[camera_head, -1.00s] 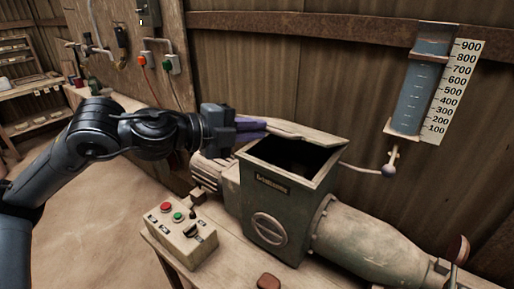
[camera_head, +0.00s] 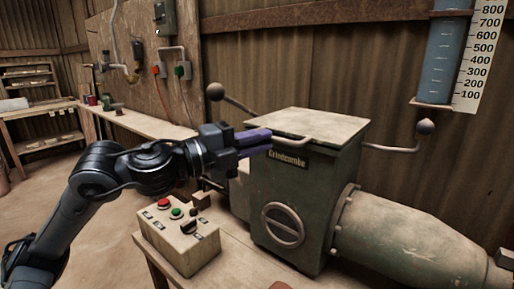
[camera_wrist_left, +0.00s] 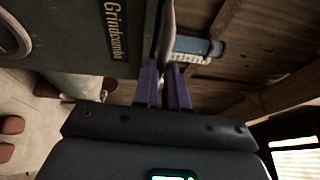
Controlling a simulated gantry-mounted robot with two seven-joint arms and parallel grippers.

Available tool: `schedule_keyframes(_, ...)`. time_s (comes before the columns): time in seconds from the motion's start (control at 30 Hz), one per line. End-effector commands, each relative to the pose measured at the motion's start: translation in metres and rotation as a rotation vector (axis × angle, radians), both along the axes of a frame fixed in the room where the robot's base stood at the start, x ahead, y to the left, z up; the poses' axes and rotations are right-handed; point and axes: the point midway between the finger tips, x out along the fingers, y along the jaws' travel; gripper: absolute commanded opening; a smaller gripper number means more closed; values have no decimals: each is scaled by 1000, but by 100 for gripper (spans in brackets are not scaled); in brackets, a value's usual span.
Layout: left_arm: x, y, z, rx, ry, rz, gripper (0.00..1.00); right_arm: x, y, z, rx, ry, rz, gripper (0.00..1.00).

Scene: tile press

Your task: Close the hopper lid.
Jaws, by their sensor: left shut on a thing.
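The hopper (camera_head: 325,190) is a dark green box marked with a name plate, standing on the bench. Its pale, worn lid (camera_head: 310,122) lies flat across the top and covers the opening. A thin handle (camera_head: 300,140) runs along the lid's front edge. My left gripper (camera_head: 266,140), with purple fingers, is shut on the lid handle at the left front corner. In the left wrist view the purple fingers (camera_wrist_left: 164,72) are close together beside the hopper wall (camera_wrist_left: 80,35), with the pale lid edge just beyond. My right gripper is not in view.
A control box (camera_head: 178,240) with red and green buttons stands at the hopper's left front. Ball-ended levers (camera_head: 424,127) stick out behind and right of the hopper. A barrel (camera_head: 410,235) extends right. A blue gauge tube (camera_head: 445,60) hangs on the wall.

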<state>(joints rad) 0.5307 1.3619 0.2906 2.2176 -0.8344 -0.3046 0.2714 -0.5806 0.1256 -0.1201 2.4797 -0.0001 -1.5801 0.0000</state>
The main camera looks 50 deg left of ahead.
Motion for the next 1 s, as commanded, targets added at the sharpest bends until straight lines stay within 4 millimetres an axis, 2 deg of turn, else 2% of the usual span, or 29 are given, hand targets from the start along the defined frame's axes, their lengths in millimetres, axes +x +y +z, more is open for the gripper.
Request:
schedule_keyframes(0.03,0,1,-5,-1,-3,1,0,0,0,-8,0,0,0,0)
schedule_keyframes(0.2,1,1,-11,-1,2,1,0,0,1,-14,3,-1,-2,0)
schedule_keyframes(0.67,4,0,-18,0,18,0,0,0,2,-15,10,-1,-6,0)
schedule_keyframes(0.7,4,1,-18,0,19,0,17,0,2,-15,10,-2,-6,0)
schedule_keyframes(0.83,3,0,-18,0,16,1,37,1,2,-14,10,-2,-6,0)
schedule_keyframes(1.0,3,0,-15,0,10,0,38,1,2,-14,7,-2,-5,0)
